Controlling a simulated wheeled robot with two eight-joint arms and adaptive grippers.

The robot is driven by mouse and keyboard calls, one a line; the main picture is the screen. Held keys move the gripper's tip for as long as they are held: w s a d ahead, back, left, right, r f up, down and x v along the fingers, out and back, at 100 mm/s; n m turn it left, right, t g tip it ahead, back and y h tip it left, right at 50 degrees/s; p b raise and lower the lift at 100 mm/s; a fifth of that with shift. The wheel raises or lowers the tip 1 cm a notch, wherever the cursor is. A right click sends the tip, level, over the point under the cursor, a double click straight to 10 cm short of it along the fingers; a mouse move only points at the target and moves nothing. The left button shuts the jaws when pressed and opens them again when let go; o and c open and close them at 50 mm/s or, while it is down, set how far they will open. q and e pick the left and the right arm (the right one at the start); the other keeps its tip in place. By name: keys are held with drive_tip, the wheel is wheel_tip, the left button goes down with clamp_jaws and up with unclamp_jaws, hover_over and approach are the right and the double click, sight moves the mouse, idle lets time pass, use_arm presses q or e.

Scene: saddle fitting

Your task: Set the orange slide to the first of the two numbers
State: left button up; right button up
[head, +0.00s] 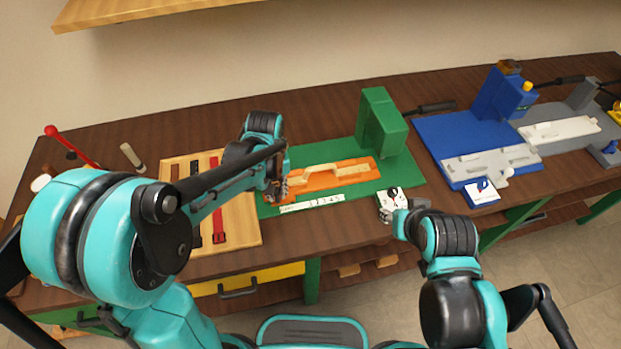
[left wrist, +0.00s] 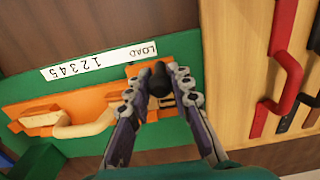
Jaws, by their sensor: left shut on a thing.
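The orange slide (head: 365,169) lies on the green fixture (head: 400,176). It also shows in the left wrist view (left wrist: 92,97), with a pale wooden handle-shaped piece (head: 332,173) on it. A white scale strip (head: 312,203) runs along its front edge, marked LOAD and 1 to 5; in the left wrist view (left wrist: 98,62) the slide's knob end is level with LOAD. My left gripper (left wrist: 160,92) is shut on the dark knob (left wrist: 159,76) at that end. My right gripper (head: 402,211) is beside a white card (head: 388,203); its fingers are unclear and the card's numbers unreadable.
A wooden board with red and black straps (head: 250,232) lies left of the green fixture. A green block (head: 382,122) stands at its back right. Blue (head: 445,135) and grey fixtures stand further right. A red-handled tool (head: 68,143) lies at the far left.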

use_arm(q)
drive_tip(key=shift+w+d, duration=0.25)
drive_tip(key=shift+d, duration=0.6)
drive_tip(key=shift+w+d, duration=0.3)
drive_tip(key=shift+d, duration=0.6)
drive_tip(key=shift+w+d, duration=0.25)
drive_tip(key=shift+d, duration=0.6)
drive_tip(key=shift+s+a, duration=0.1)
drive_tip(key=shift+a, duration=0.1)
drive_tip(key=o, duration=0.9)
drive_tip(key=shift+c, duration=0.2)
drive_tip(key=shift+r, duration=0.1)
wheel_tip(320, 180, up, 6)
drive_tip(key=p, duration=0.4)
